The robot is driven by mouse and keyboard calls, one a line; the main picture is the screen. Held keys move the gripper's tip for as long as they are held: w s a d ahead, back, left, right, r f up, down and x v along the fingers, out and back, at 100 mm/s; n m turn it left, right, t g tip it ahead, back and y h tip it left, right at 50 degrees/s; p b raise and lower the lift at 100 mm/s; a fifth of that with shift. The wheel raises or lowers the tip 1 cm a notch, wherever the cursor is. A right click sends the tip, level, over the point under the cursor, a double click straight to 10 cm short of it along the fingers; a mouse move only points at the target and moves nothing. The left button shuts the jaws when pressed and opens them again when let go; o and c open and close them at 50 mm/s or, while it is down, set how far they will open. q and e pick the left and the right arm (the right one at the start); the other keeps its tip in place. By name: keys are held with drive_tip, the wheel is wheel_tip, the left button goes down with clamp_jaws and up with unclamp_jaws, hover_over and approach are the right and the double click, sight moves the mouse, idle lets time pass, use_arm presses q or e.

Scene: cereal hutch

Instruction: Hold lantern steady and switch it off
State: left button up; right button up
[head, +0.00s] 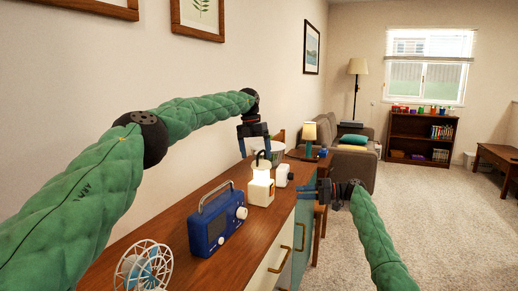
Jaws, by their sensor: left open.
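The lantern (261,190) is a cream box with a glowing top and a handle above it. It stands upright on the wooden hutch top and looks lit. My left gripper (255,153) is open above the lantern, its blue fingers pointing down around the handle's upper area. I cannot tell whether they touch it. My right gripper (311,189) is to the right of the lantern, by the hutch's front edge, and points left. Its fingers are too small and dark to tell open from shut. No switch can be made out on the lantern.
A blue radio (217,221) and a small white fan (143,267) stand nearer on the hutch top (190,270). A small white object (283,174) sits just behind the lantern. A white bowl-like container (271,153) is farther back. Carpet on the right is open.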

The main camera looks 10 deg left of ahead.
sight(261, 177)
use_arm(q)
drive_tip(key=shift+s+d+f, duration=0.1)
drive_tip(key=shift+d+f, duration=0.05)
drive_tip(key=shift+f, duration=0.65)
drive_tip(key=shift+d+f, duration=0.1)
drive_tip(key=shift+f, duration=0.7)
drive_tip(key=c, duration=1.3)
